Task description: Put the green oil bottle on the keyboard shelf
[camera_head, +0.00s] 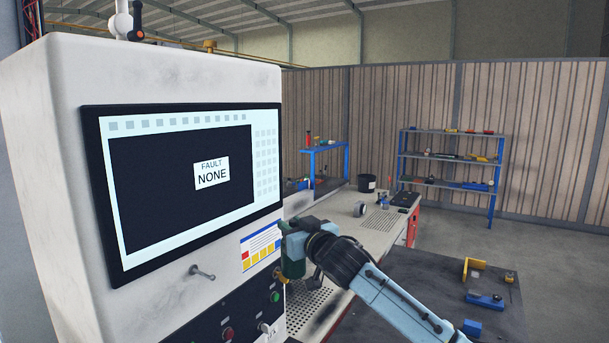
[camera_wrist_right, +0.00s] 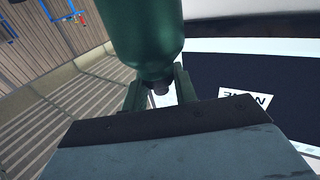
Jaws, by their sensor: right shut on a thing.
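The green oil bottle (camera_wrist_right: 145,35) fills the top of the right wrist view, its narrow end towards the wrist. It also shows as a dark green shape in the head view (camera_head: 293,267). My right gripper (camera_wrist_right: 158,85) is shut on it, with a finger on each side of the narrow end. In the head view my right gripper (camera_head: 294,235) is in front of the white machine cabinet, at the lower right of its screen. I cannot make out a keyboard shelf for certain. My left gripper is not in view.
The white cabinet (camera_head: 160,72) carries a large screen (camera_head: 180,240) reading "FAULT NONE". Below are a protruding handle (camera_head: 202,272) and buttons. A perforated bench (camera_head: 380,220) runs behind my arm. A dark table (camera_head: 410,270) with several small parts stands right. A blue rack (camera_head: 450,158) is farther back.

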